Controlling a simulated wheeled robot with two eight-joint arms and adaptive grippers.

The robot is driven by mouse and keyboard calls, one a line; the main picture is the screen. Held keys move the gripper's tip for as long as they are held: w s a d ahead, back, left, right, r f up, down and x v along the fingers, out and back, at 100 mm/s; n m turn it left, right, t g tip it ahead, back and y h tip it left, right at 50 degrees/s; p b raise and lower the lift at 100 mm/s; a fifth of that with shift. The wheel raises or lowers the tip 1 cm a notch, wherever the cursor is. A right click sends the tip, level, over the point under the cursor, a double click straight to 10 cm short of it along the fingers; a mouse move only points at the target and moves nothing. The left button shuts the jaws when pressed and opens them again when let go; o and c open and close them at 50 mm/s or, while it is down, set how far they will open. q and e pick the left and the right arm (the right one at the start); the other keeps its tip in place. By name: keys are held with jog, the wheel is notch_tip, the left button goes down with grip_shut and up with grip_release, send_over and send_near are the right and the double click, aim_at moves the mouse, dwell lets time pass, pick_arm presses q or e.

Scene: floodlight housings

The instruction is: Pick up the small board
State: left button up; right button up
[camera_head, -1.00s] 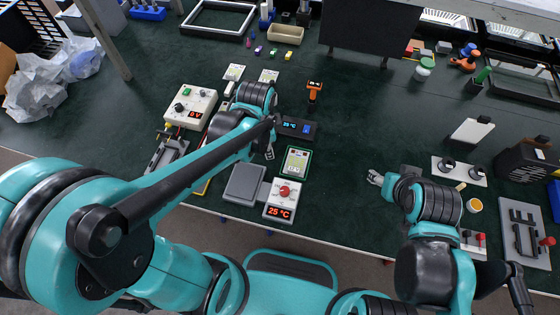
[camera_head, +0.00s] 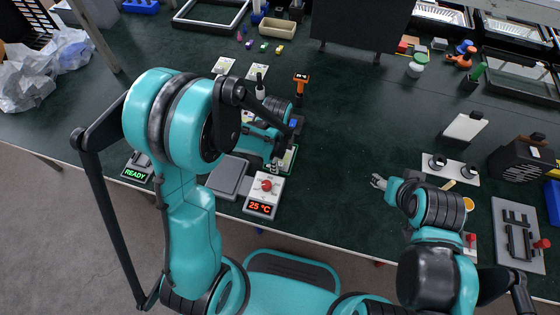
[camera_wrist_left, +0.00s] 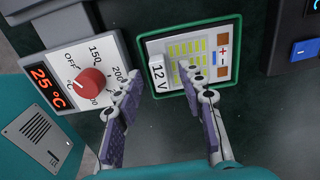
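The small board (camera_wrist_left: 203,58) is pale, with yellow-green patches, a "12 V" block and plus and minus marks, and lies inside a green outline on the bench. In the head view, the board (camera_head: 289,157) is partly hidden by my left gripper (camera_head: 275,163). In the left wrist view, my left gripper (camera_wrist_left: 160,98) is open and empty, its fingers pointing at the board's near side. One finger overlaps the board's lower edge; the other is beside it, towards the dial box. My right gripper (camera_head: 377,182) is away to the right above the bench; its finger gap is too small to judge.
A dial box (camera_head: 264,195) reading 25 °C stands just left of the board, beside a grey plate (camera_head: 228,175). A dark unit with a blue button (camera_wrist_left: 300,46) is close on the other side. An orange-black tool (camera_head: 300,83) stands behind. The middle bench is clear.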

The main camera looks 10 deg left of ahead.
pick_arm(q)
jog(key=shift+f, duration=0.15)
grip_shut()
jog(key=shift+r+p, duration=0.4)
jog(key=shift+r, duration=0.15)
jog(key=r+p, duration=0.1)
jog(key=r, duration=0.1)
jog(key=s+r+p, duration=0.1)
jog(key=r, duration=0.1)
jog(key=shift+d, duration=0.1)
jog(key=s+d+r+p, duration=0.2)
jog(key=s+r, duration=0.4)
jog(key=s, duration=0.4)
jog(key=shift+s+p, duration=0.25)
jog(key=shift+p, duration=0.55)
